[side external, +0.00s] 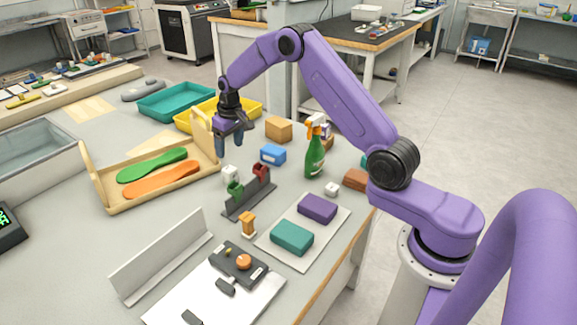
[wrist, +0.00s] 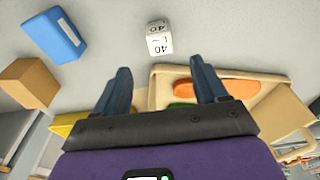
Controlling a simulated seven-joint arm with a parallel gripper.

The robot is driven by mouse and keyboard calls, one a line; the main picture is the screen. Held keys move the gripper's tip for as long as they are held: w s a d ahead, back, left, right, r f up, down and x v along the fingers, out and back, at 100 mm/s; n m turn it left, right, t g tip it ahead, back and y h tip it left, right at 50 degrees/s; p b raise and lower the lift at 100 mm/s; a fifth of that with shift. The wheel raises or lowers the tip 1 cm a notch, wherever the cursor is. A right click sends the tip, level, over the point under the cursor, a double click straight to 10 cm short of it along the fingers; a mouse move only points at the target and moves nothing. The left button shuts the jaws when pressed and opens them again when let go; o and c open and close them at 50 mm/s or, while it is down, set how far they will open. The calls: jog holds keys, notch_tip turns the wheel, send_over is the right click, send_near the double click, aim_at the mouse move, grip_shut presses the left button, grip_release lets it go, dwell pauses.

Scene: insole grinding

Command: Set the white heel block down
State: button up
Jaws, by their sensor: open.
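The white heel block (side external: 230,174) sits on the grey table, just right of the wooden tray and beside a small green block. In the wrist view the white block (wrist: 159,38) shows dark print reading 40 and stands beyond the fingertips, apart from them. My gripper (side external: 229,144) is open and empty, pointing down above the table near the tray's raised right end. Its two blue fingers (wrist: 160,72) are spread in the wrist view with nothing between them touching either one.
The wooden tray (side external: 195,184) holds a green insole (side external: 152,165) and an orange insole (side external: 162,181). A blue box (side external: 273,155), a tan box (side external: 279,128) and a green spray bottle (side external: 315,155) stand to the right. A dark rack (side external: 249,198) with green and red blocks is in front.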

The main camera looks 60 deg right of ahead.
jog(key=s+a+r+n+g, duration=0.1)
jog(key=s+a+r+n, duration=0.3)
jog(key=s+a, duration=0.55)
jog(key=s+a+r+n, duration=0.2)
jog(key=s+a+r, duration=0.4)
jog(key=s+a, duration=0.3)
jog(key=s+d+n, duration=0.3)
jog(key=s, duration=1.1)
jog(key=s+d+r+n, duration=0.1)
jog(key=s+d+n, duration=0.2)
jog(key=s, duration=1)
jog(key=shift+s+r+n+g, duration=0.2)
jog(key=shift+s+n+g, duration=0.1)
jog(key=shift+s, duration=0.05)
